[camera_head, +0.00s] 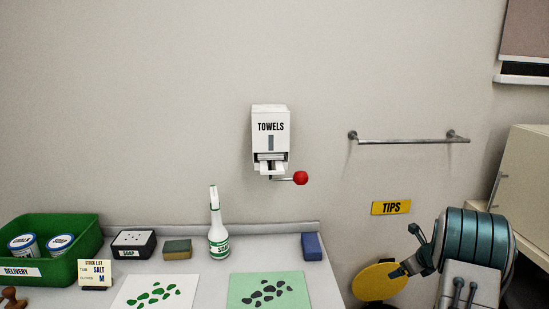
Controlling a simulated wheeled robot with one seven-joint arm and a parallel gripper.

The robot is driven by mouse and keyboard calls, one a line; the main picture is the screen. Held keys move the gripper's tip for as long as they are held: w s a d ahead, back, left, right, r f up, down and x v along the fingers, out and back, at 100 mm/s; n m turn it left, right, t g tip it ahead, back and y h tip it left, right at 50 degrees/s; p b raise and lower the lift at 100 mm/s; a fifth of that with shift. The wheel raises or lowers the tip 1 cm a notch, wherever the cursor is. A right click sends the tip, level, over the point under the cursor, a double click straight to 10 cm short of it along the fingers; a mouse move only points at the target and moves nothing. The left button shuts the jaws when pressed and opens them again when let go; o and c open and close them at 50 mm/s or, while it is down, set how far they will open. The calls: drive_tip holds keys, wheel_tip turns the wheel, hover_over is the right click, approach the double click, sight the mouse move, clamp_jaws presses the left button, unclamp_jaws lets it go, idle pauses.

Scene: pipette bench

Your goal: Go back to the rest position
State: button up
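My arm shows at the lower right as a teal ribbed body with grey parts.
The counter (210,283) holds a green delivery crate (84,268) with tubs, a soap box (134,244), sponges, a spray bottle (218,238) and two mats with pebble shapes. A towel dispenser (270,140) with a red knob and a rail (410,141) are on the wall. A beige cabinet (525,185) stands right.

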drive_tip(key=s+a+r+n+g+y, duration=0.1)
drive_tip(key=s+a+r+n, duration=0.55)
drive_tip(key=a, duration=0.25)
drive_tip(key=s+a+r+n+g, duration=0.1)
drive_tip(key=s+a+r+n, duration=0.55)
drive_tip(key=a+r, duration=0.2)
drive_tip(key=s+a+r+n+g+h+p, duration=0.1)
drive_tip(key=s+a+n, duration=0.3)
drive_tip(key=s+n, duration=0.4)
drive_tip(key=s+a+r+n+g+h, duration=0.1)
drive_tip(key=s+a+n, duration=0.4)
drive_tip(key=s+n, duration=0.4)
drive_tip(key=s, duration=0.6)
drive_tip(key=shift+s+a+p, duration=0.2)
drive_tip(key=shift+s+p, duration=0.15)
drive_tip(key=shift+s, duration=0.05)
